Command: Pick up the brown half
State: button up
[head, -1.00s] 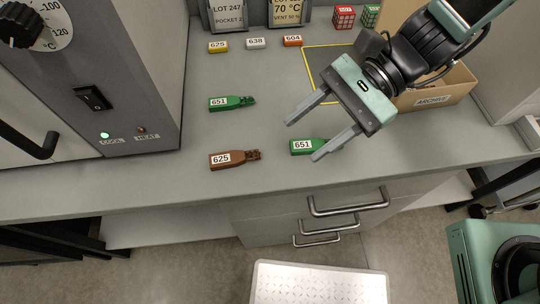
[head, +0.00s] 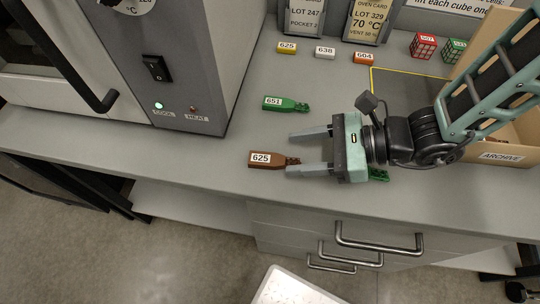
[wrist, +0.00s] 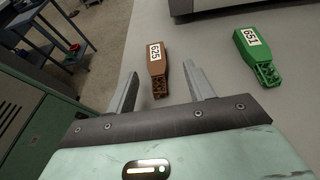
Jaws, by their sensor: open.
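The brown half (head: 267,160), labelled 625, lies flat on the grey counter near its front edge, its lattice end pointing right. My gripper (head: 288,153) is open just right of it, fingers pointing left. In the wrist view the brown half (wrist: 157,66) lies ahead, its lattice end between the tips of my open gripper (wrist: 164,85); I cannot tell the height gap. A green half (head: 285,103) labelled 651 lies behind the brown one; it also shows in the wrist view (wrist: 257,55). Another green half (head: 379,174) is mostly hidden under my gripper.
Yellow (head: 287,47), white (head: 325,52) and orange (head: 364,57) labelled tags lie at the back. The oven (head: 190,75) stands left. A cardboard box (head: 500,157) marked ARCHIVE is right. Red (head: 423,45) and green (head: 454,50) cubes sit behind.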

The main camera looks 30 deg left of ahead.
aim_at(265, 158)
jog(key=shift+s+p+x, duration=0.15)
jog(key=shift+p+x, duration=0.15)
jog(key=shift+x, duration=1.05)
jog(key=shift+s+p+x, duration=0.15)
jog(key=shift+p+x, duration=0.15)
jog(key=shift+x, duration=1.05)
jog(key=shift+r, duration=0.1)
jog(key=c, duration=1)
